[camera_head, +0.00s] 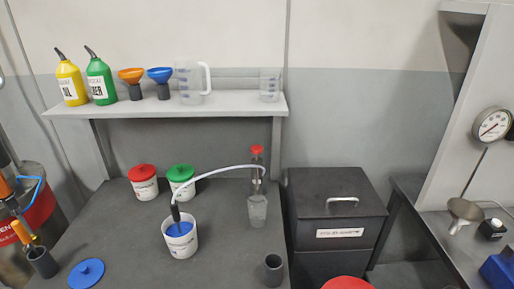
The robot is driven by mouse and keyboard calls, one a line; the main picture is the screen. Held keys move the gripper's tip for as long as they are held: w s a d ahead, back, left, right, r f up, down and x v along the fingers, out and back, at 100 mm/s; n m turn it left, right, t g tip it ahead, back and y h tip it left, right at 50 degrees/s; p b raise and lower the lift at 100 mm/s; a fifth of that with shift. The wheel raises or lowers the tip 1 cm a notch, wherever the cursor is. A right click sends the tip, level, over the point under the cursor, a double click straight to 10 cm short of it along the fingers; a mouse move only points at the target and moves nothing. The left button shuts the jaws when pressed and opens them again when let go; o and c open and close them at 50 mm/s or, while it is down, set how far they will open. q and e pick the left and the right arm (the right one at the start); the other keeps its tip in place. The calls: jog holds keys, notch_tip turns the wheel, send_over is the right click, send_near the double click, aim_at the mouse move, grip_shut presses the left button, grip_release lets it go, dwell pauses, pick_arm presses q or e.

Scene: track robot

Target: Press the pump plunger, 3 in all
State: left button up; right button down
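The pump stands upright at the back right of the dark workbench, with a red plunger knob (257,149) on top. Its upper body is a clear tube, and its lower end is in a grey translucent container (257,211). The knob stands apart above the tube; the exact plunger height is hard to tell. A white hose (215,171) arches left from the pump to a black end piece (175,212) at a white bucket (182,248), which shows blue inside. Neither of my grippers shows in the head view.
Red-lidded (142,171) and green-lidded (180,172) tubs stand behind the bucket. A blue lid (86,273) and a dark cup (273,269) are on the bench. Bottles, funnels and jugs line the shelf (230,103). A dark lidded bin (334,190) stands right.

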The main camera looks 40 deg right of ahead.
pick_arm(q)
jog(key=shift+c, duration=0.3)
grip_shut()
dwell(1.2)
